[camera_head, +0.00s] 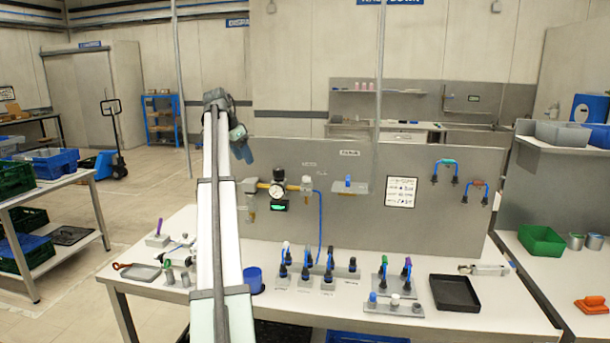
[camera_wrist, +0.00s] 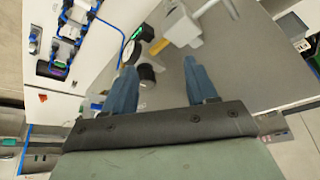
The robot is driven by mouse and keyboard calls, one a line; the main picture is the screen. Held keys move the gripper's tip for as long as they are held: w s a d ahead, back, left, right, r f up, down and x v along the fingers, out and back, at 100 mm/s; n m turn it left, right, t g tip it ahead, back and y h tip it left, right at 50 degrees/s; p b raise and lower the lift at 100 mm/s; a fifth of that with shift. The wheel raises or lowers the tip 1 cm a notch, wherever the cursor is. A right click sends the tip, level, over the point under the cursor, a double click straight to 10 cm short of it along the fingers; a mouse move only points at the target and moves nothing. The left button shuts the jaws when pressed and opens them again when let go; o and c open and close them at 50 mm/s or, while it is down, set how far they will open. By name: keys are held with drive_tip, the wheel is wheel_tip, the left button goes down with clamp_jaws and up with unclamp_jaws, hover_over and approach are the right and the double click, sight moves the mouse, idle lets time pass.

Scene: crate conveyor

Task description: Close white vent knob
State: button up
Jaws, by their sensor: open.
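Another white knob (camera_head: 395,299) stands on a grey block on the table, beside a blue one; I cannot tell which is the vent knob. My gripper (camera_head: 241,152) is up at the left end of the panel, left of and above the gauge, apart from both knobs. In the wrist view my gripper (camera_wrist: 160,66) is open, with its blue fingers apart and nothing held.
A grey filter body (camera_wrist: 184,27) and brass pipe (camera_wrist: 158,47) lie close by the fingers. Blue tubes and several connectors (camera_head: 319,270) stand on the white table. A blue cup (camera_head: 253,280) and black tray (camera_head: 454,293) are also there. Space before the panel's right half is open.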

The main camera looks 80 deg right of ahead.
drive_tip(key=m, duration=0.2)
approach(306, 177)
drive_tip(key=shift+g+y, duration=0.3)
drive_tip(key=shift+y, duration=0.1)
drive_tip(key=x, duration=0.5)
drive_tip(key=d+x, duration=0.1)
drive_tip(key=x, duration=0.2)
drive_tip(key=shift+w+f, duration=0.15)
drive_tip(key=shift+f, duration=0.05)
drive_tip(key=c, duration=1.1)
